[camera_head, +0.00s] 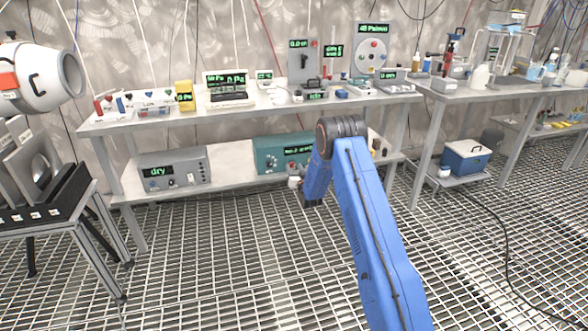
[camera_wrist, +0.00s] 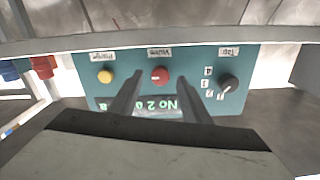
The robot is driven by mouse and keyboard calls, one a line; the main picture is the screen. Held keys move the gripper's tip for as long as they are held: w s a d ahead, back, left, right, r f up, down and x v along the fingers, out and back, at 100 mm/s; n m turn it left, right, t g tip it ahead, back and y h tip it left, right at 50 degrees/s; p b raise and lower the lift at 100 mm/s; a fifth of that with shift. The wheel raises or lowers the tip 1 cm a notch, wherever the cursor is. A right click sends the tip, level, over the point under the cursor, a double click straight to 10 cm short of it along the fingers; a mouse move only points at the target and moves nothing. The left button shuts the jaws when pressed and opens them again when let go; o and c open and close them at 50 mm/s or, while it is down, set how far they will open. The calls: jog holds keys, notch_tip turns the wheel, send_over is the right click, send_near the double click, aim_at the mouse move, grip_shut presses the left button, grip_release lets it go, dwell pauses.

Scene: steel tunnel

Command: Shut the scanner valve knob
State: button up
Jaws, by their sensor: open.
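A teal box (camera_head: 268,158) with a lit green display stands on the lower shelf. It fills the upper middle of the wrist view (camera_wrist: 242,60), upside down, with a yellow button (camera_wrist: 105,76), a red knob (camera_wrist: 160,76) and a black knob (camera_wrist: 229,83) beside small numbers. The labels are too blurred to read surely, so I cannot tell which control is the scanner valve knob. My gripper (camera_wrist: 160,75) is open, its two dark fingers pointing at the box. The fingertips flank the red knob in the picture; contact is not visible.
The upper bench (camera_head: 135,124) holds several instruments above the lower shelf (camera_head: 222,180). A grey box reading "dry" (camera_head: 174,170) stands left on that shelf. Red and blue items (camera_wrist: 43,67) show at the wrist view's left. The grating floor (camera_head: 220,265) is open in front.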

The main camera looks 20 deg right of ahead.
jog(key=shift+w, duration=0.5)
jog(key=c, duration=1)
jog(key=shift+c, duration=0.2)
